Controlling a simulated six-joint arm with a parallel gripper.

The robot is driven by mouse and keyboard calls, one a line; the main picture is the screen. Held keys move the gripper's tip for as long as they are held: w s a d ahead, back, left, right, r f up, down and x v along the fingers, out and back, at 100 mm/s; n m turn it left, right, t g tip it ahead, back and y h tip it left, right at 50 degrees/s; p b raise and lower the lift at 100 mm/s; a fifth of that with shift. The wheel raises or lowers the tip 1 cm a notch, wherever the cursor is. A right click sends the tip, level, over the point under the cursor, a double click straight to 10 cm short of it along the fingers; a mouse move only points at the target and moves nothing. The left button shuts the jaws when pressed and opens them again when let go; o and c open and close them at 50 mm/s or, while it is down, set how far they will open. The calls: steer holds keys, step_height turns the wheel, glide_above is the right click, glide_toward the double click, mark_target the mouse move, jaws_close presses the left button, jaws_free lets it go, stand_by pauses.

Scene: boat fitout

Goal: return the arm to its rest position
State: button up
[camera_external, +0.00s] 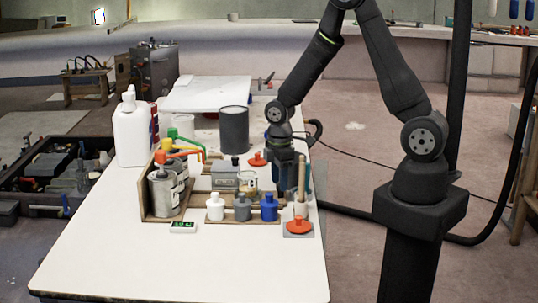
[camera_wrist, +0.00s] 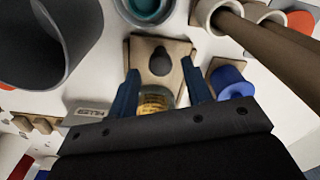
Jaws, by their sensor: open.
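My gripper (camera_external: 290,182) is low over the right side of the white workbench (camera_external: 245,262), pointing down behind the small bottles. In the wrist view its two blue fingers (camera_wrist: 160,70) are spread apart, with nothing clearly held. A jar with a yellow label (camera_wrist: 156,100) shows between and below the fingers, partly hidden by the gripper body. I cannot tell whether the fingers touch it. A wooden holder with a dark round spot (camera_wrist: 160,62) lies beyond the fingertips. My arm is bent, reaching down from its stand at the right.
A blue bottle (camera_external: 269,208) and upright wooden handles (camera_external: 302,178) stand close to my gripper. A dark grey cylinder (camera_external: 234,130) stands behind to the left. A white jug (camera_external: 132,130) and cans (camera_external: 163,193) are farther left. The bench front is clear.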

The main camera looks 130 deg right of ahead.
steer(key=shift+f, duration=1.5)
steer(key=shift+r, duration=0.1)
step_height(320, 180, up, 17)
step_height(320, 180, down, 17)
steer(key=shift+f, duration=0.1)
steer(key=shift+w+d, duration=1.15)
